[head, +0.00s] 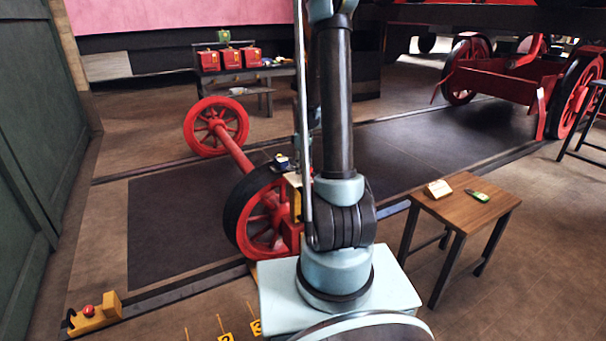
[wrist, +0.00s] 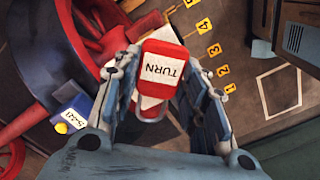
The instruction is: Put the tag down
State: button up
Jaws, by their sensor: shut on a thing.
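A wire loop shows at the tag's lower end. The tag is held over the red wheel (wrist: 90,40) and the floor; I cannot tell if it touches anything. In the head view my arm hides the gripper and the tag cannot be made out.
A red wheelset (head: 235,150) stands left of my arm. Yellow numbered markers (wrist: 214,50) line the floor.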

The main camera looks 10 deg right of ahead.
jog(key=shift+f, duration=1.5)
jog(key=shift+f, duration=0.1)
jog(key=o, duration=1)
jog(key=shift+c, duration=0.2)
